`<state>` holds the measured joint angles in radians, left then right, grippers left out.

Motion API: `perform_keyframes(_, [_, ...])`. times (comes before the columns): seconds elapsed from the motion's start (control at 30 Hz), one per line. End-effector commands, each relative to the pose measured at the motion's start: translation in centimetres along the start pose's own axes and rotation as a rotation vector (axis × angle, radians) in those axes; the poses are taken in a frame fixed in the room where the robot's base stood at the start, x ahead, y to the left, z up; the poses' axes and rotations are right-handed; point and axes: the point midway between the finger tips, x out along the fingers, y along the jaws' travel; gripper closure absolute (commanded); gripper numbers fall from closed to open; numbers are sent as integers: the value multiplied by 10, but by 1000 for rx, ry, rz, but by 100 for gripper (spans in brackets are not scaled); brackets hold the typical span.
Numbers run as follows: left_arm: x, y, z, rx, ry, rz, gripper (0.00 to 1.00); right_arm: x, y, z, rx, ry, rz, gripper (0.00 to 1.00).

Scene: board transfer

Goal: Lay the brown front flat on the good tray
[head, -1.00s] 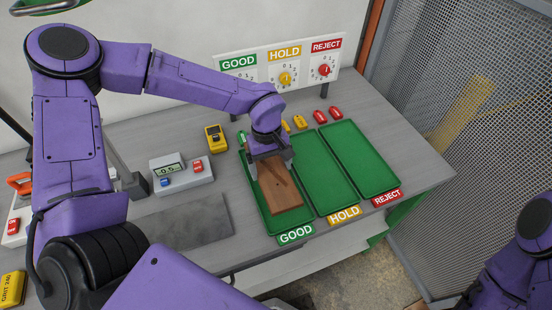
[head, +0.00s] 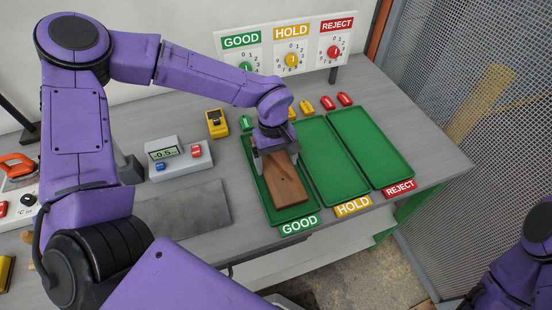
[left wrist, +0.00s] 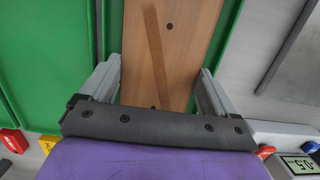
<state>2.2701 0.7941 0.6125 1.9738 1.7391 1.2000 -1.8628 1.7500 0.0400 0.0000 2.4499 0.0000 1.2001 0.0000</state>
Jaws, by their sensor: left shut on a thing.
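The brown front (head: 284,186) is a flat wooden board with a darker diagonal streak and small dark holes. It lies lengthwise over the good tray (head: 297,216), a green tray with a GOOD label at its near end. My left gripper (head: 277,157) is over the far end of the board, shut on its two side edges. The left wrist view shows the board (left wrist: 187,45) between both fingers, with green tray surface around it. The board looks roughly level; I cannot tell whether its underside touches the tray floor. The gripper hides its far end. My right gripper is out of view.
The hold tray (head: 333,160) and reject tray (head: 370,145) stand to the right, both empty. A dial panel (head: 290,48) stands behind. A grey display box (head: 180,160) and a yellow device (head: 217,123) are left of the trays. A mesh fence (head: 470,100) is at right.

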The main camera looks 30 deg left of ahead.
Motion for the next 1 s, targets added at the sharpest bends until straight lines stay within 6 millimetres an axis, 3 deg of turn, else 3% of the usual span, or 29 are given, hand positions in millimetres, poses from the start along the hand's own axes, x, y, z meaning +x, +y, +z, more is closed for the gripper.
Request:
perform_keyframes(0.37, [5,0,-1,-1,0,1,50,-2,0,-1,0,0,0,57])
perform_keyframes(0.4, [5,0,-1,-1,0,1,7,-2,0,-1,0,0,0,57])
perform_keyframes(0.43, [5,0,-1,-1,0,1,0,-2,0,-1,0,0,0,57])
perform_keyframes(0.73, [-2,0,-1,-1,1,2,0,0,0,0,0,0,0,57])
perform_keyframes(1.0, [-62,1,-2,-3,2,5,0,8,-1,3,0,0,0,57])
